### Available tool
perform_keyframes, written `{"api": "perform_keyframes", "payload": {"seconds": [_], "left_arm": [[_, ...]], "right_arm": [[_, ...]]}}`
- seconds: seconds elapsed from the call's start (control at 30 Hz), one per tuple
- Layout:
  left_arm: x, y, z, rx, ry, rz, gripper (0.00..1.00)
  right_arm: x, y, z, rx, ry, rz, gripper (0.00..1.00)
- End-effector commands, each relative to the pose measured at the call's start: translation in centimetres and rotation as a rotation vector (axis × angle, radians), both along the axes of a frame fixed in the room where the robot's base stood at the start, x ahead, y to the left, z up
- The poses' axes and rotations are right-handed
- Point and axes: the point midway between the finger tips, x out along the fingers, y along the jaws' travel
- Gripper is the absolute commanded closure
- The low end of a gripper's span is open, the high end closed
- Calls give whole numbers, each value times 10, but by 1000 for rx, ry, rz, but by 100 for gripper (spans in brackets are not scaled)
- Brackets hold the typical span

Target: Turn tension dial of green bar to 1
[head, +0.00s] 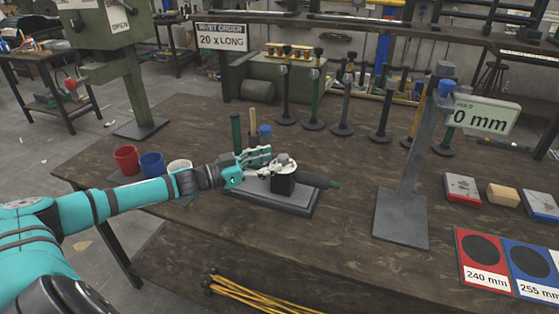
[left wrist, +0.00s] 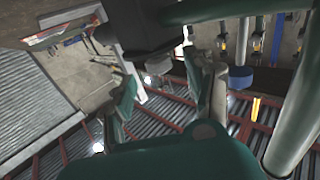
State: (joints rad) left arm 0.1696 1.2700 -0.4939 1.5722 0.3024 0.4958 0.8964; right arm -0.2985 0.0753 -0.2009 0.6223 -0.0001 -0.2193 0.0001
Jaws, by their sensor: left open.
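A pale round dial (head: 284,160) sits on top of a black block (head: 284,183), which stands on a grey base plate (head: 258,194) on the bench. Its markings are too small to read. A dark bar with a greenish end (head: 333,184) sticks out to the right of the block. My left gripper (head: 267,163) is open at the left side of the dial, its fingers pointing right. Whether it touches the dial cannot be told. In the left wrist view my left gripper's two fingers (left wrist: 165,98) are spread with nothing between them. My right gripper is not in view.
A green upright rod (head: 236,131) and a blue-topped post (head: 265,132) stand just behind the gripper. Red (head: 127,159), blue (head: 152,164) and white cups stand to the left. A metal post (head: 411,178) with a sign stands to the right. Several bars on round feet stand behind.

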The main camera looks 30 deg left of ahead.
Motion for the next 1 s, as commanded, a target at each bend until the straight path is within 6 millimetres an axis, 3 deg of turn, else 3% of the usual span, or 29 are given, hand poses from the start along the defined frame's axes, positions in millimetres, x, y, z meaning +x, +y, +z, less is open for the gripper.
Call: {"api": "perform_keyframes", "payload": {"seconds": [0.3,0.67,1.0], "left_arm": [[27,-16,2,-1,-3,-1,45],[29,-18,0,1,-1,-1,45],[29,-18,0,1,-1,-1,90]], "right_arm": [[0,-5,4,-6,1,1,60],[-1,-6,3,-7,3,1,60],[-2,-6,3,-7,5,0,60]]}}
